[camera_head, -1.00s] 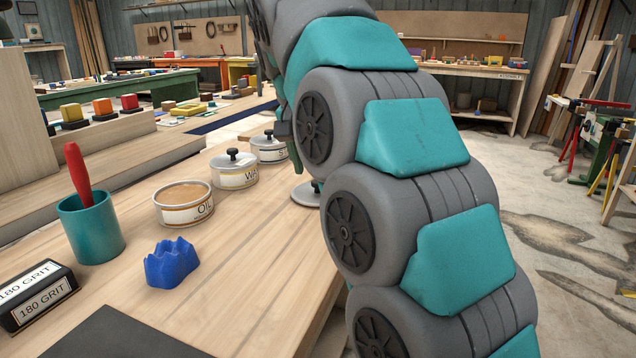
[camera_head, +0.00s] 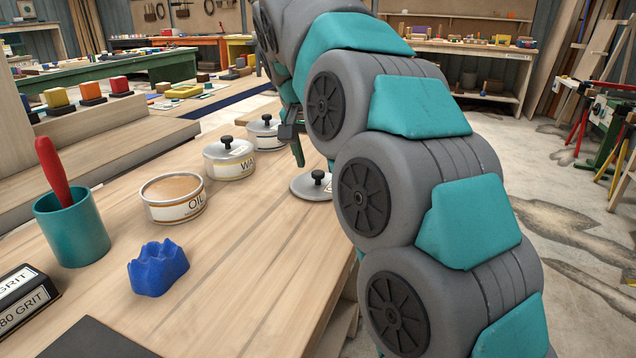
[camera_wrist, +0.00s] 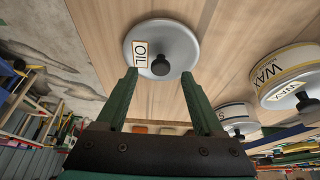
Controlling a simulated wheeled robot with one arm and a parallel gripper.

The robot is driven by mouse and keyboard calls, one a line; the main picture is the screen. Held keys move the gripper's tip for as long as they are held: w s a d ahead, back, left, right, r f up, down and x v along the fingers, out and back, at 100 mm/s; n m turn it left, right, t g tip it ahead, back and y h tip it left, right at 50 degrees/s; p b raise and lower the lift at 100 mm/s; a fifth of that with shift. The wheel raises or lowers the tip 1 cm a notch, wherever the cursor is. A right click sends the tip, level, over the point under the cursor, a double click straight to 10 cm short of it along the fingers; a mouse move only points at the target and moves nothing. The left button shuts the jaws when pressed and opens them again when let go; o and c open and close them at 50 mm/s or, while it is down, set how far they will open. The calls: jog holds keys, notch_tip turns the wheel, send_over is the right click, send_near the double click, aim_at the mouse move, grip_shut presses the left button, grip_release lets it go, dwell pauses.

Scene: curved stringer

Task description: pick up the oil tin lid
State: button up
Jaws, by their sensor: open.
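The oil tin lid (camera_head: 312,185) is a round grey metal disc with a dark knob. It lies on the bench near its right edge, partly hidden by my arm in the head view. In the wrist view the lid (camera_wrist: 178,48) shows an OIL label beside the knob. My gripper (camera_wrist: 160,76) is open, its two green fingers apart and pointing at the lid, with the knob between the tips in the picture. I cannot tell how far the tips are from it. In the head view a finger of my gripper (camera_head: 298,152) shows just behind the lid. The open oil tin (camera_head: 174,207) stands to the left.
A lidded wax tin (camera_head: 230,165) and another lidded tin (camera_head: 265,138) stand behind and left of the lid. A blue jagged piece (camera_head: 158,267), a teal cup (camera_head: 72,230) with a red handle and a grit block (camera_head: 22,295) sit nearer.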

aim_at(318, 180)
jog(key=shift+x, duration=1.4)
grip_shut()
